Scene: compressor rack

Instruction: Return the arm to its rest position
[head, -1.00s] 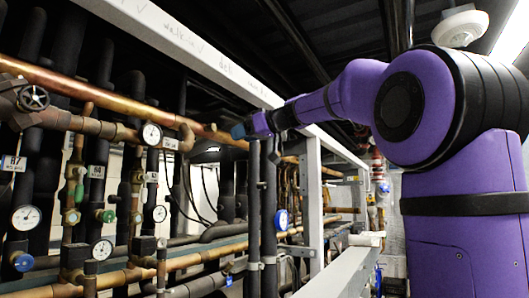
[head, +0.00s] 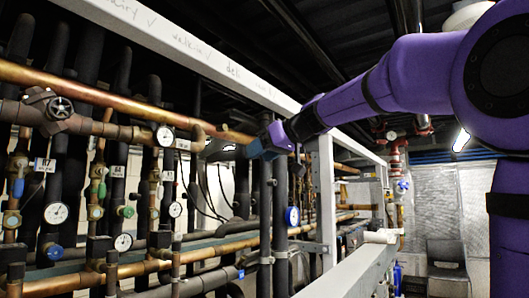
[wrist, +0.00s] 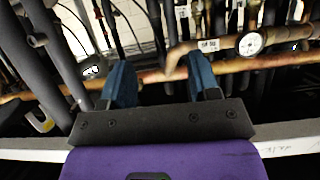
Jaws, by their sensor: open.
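My purple arm reaches in from the right side of the head view, raised and stretched toward the pipe rack. My gripper (head: 262,146) is at its far end, by the upper copper pipe (head: 110,98) and near the white beam. In the wrist view my gripper (wrist: 160,76) has its two blue fingers spread apart with nothing between them. The copper pipe (wrist: 270,63) runs behind the fingertips. I cannot tell whether the gripper touches it.
Dark pipes, valves (head: 59,108) and round gauges (head: 165,136) crowd the left. A long white beam (head: 205,50) runs overhead, joined to an upright post (head: 326,200). A pale rail (head: 345,272) lies in front. A grey chair (head: 447,265) stands at the far right.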

